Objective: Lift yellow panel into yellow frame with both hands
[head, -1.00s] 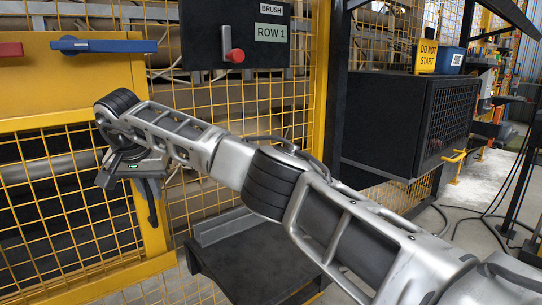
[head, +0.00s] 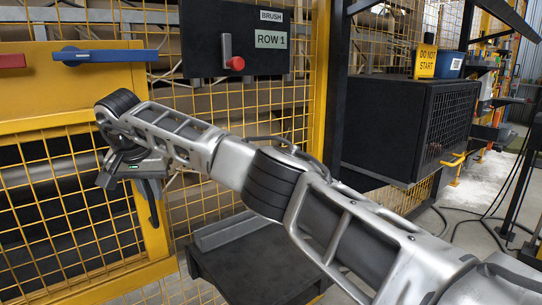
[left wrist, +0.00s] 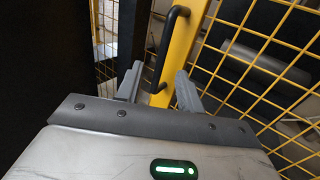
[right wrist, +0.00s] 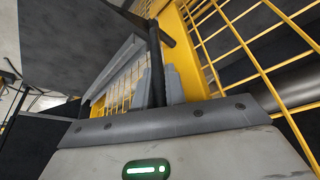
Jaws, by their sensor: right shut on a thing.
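The yellow panel (head: 152,225) is a yellow-edged mesh gate at the left of the head view, upright. My right gripper (head: 150,183) is shut on the black upright handle (right wrist: 154,45) at its right edge; the handle passes between the fingers in the right wrist view. My left gripper (left wrist: 160,82) is outside the head view. Its fingers are apart, with another black handle (left wrist: 172,45) on a yellow bar between and beyond them; I cannot tell whether they touch it. The yellow frame (head: 85,85) shows as a broad yellow band above the panel.
A blue lever (head: 105,55) and a red lever (head: 12,62) sit on the yellow band. A black ROW 1 control board (head: 222,58) with a red knob hangs right of it. A dark step (head: 245,265) lies below my right arm. A black cabinet (head: 385,125) stands further right.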

